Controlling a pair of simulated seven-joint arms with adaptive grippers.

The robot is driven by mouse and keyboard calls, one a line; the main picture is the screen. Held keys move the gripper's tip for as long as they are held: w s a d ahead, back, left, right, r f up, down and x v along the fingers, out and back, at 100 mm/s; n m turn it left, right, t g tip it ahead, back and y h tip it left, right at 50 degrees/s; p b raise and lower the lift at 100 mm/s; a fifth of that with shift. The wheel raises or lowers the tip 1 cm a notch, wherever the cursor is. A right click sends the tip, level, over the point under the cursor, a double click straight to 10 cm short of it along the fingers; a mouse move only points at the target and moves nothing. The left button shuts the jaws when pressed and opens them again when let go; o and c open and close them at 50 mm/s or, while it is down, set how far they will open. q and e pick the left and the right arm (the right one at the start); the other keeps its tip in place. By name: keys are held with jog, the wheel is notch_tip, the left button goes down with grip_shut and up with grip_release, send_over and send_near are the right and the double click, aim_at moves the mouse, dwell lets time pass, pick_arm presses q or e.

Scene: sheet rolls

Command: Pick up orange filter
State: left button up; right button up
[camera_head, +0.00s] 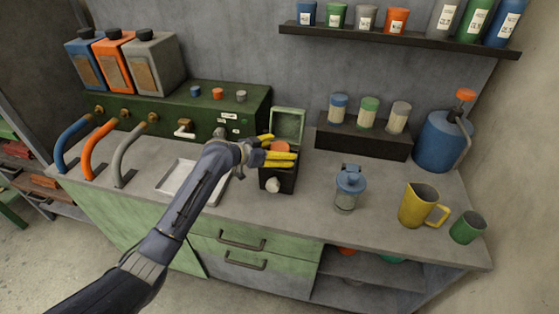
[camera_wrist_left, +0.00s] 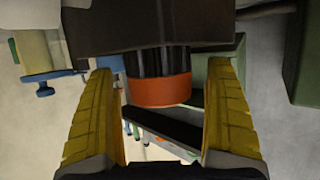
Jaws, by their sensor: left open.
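The orange filter (camera_head: 281,147) sits in the top of a dark box (camera_head: 284,180) with a raised green lid (camera_head: 288,123). In the left wrist view the filter (camera_wrist_left: 160,90) shows an orange end and a dark ribbed body. My left gripper (camera_head: 284,150) has its yellow fingers apart, one on each side of the filter. In the left wrist view my left gripper (camera_wrist_left: 161,72) shows gaps between both fingers and the filter. The filter is partly hidden by the fingers in the head view. My right gripper is not in view.
A metal tray (camera_head: 177,174) lies left of the box, partly under my left arm. A glass jar with a blue lid (camera_head: 348,190), a yellow jug (camera_head: 418,205) and a green cup (camera_head: 467,227) stand to the right. A dark rack (camera_head: 362,141) stands behind.

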pick_arm(q)
jog(key=shift+c, duration=0.5)
jog(key=c, duration=1.4)
jog(key=shift+r, duration=0.1)
